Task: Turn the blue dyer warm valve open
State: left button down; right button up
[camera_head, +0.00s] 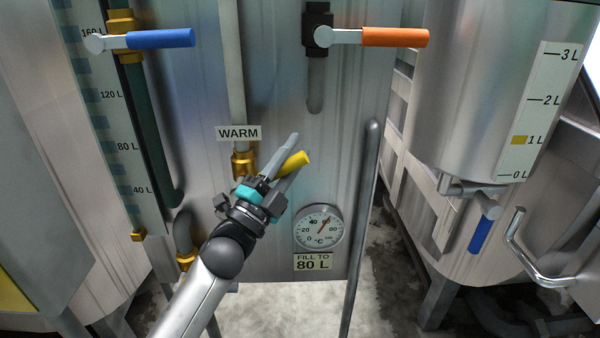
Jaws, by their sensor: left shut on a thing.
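The warm valve's yellow handle (297,160) shows below and right of the WARM label (239,133), on the front of the steel dyer tank (290,80). The handle's visible end points right and slightly up. Its brass valve body (243,164) sits on the pipe under the label. My left gripper (286,158) is shut on the yellow handle, with one grey finger above it and one below. The gripper hides the handle's inner part and its joint with the valve. My right gripper is not in view.
A blue-handled valve (160,39) and an orange-handled valve (395,37) are higher up. A temperature dial (319,226) and a "FILL TO 80 L" plate (313,262) lie below right of the gripper. A vertical grey bar (361,220) stands right of the dial. A smaller tank (470,90) hangs at right.

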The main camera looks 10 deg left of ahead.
pick_arm(q)
jog(key=shift+s+a+r+n+t+y+b, duration=0.2)
jog(key=shift+a+r+n+t+y, duration=0.55)
jog(key=shift+n, duration=0.6)
jog(key=shift+s+a+r+n+t+y+b, duration=0.2)
jog(key=shift+a+r+n+t+y, duration=0.35)
jog(key=shift+n+y, duration=0.6)
jog(key=shift+s+a+r+n+t+y+b, duration=0.1)
jog(key=shift+a+r+n+t+y+b, duration=0.35)
jog(key=shift+n, duration=1.05)
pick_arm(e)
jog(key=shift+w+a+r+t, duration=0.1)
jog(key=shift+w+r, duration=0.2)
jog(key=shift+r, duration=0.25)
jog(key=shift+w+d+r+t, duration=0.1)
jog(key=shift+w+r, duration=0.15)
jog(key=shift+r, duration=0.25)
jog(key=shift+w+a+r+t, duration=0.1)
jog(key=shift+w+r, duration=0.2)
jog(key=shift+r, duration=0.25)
pick_arm(q)
jog(key=shift+r+t+y, duration=0.1)
jog(key=shift+t+y, duration=0.25)
jog(key=shift+y, duration=0.1)
jog(key=c, duration=0.6)
grip_release()
